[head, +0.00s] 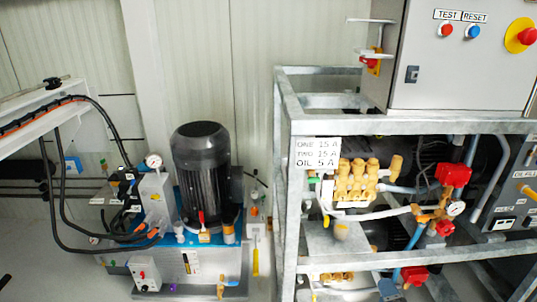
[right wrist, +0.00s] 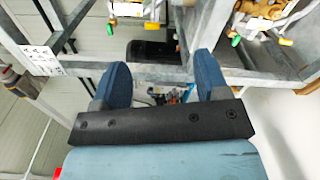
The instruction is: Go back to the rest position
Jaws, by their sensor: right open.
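My right gripper (right wrist: 161,72) shows in the right wrist view with its two blue fingers spread apart. Nothing is held between them. The fingers point toward a galvanised steel frame, and whether they touch it cannot be told. I cannot make out either gripper in the head view.
The galvanised frame (head: 291,190) carries pumps with yellow fittings (head: 357,182) and red valves (head: 453,174). A grey control box (head: 425,50) with buttons sits on top. A black motor (head: 201,160) stands left of the frame. A rail with hanging cables (head: 62,115) is at far left.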

